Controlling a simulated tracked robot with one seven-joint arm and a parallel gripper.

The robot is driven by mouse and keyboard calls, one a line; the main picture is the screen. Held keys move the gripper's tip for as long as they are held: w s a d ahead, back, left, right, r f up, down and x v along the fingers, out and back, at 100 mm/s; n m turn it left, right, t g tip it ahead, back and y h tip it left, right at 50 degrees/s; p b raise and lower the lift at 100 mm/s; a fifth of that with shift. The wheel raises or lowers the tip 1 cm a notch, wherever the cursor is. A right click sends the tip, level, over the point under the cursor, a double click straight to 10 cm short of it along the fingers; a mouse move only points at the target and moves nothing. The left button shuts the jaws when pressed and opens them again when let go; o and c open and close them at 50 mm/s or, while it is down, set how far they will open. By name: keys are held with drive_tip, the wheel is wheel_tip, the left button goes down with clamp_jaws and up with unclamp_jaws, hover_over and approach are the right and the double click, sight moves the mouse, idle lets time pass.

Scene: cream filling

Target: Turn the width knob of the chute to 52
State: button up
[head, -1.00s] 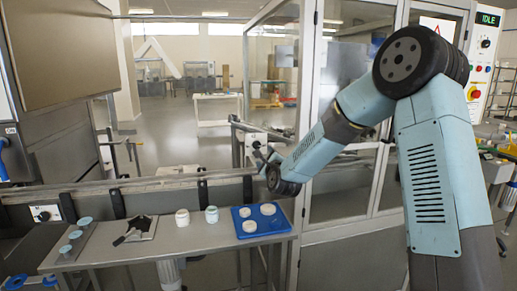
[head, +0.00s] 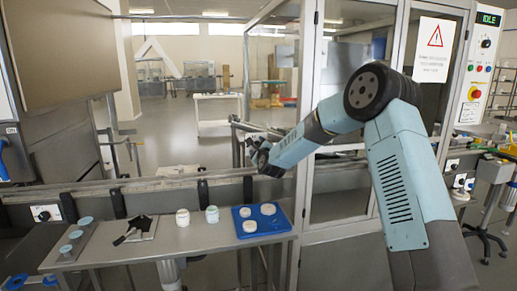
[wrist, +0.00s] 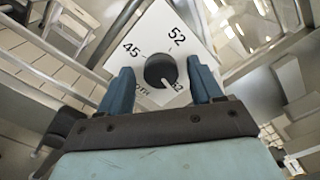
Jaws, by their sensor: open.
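The width knob (wrist: 159,70) is a round dark dial on a white plate (wrist: 181,24) in the wrist view. The plate reads 45 at upper left and 52 at the top; another number at lower right is partly hidden. A pale pointer mark on the knob points down and right, toward that number. My gripper (wrist: 162,80) is open, with one blue finger on each side of the knob; I cannot tell whether they touch it. In the head view my gripper (head: 257,150) is by the glass enclosure's left side, and it mostly hides the plate.
A glass enclosure (head: 340,195) stands right of my gripper. A side table (head: 185,241) in front holds a blue tray (head: 236,228) with white round pieces, two jars (head: 182,217) and a black tool (head: 135,228). Another knob plate (head: 45,213) is at far left. A panel reads IDLE (head: 488,19).

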drive_tip(key=c, duration=1.1)
drive_tip(key=shift+o, duration=0.2)
drive_tip(key=n, duration=2.3)
drive_tip(key=shift+f+n, duration=0.25)
drive_tip(key=shift+n, duration=0.05)
